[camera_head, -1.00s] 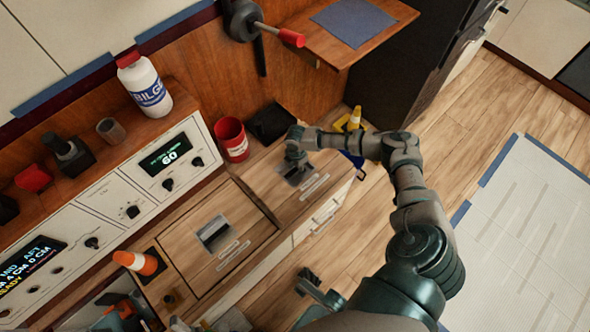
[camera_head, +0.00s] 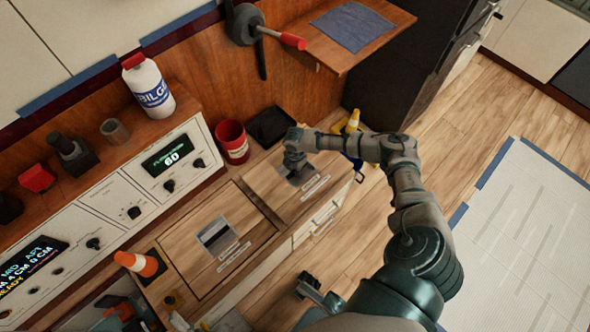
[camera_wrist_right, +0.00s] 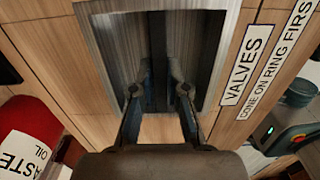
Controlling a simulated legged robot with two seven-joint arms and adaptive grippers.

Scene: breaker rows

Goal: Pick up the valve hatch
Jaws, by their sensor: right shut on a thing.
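The valve hatch (camera_head: 262,184) is a wooden panel with a recessed metal pull and white labels, at the far end of the counter. In the right wrist view its label reads VALVES, and the grey recess (camera_wrist_right: 117,60) fills the upper middle. My right gripper (camera_head: 293,168) reaches down into this recess and is shut on the hatch.
A second wooden hatch (camera_head: 180,244) with its own pull lies nearer. An orange cone (camera_head: 137,263) is at the left. Open floor (camera_head: 415,140) lies right.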

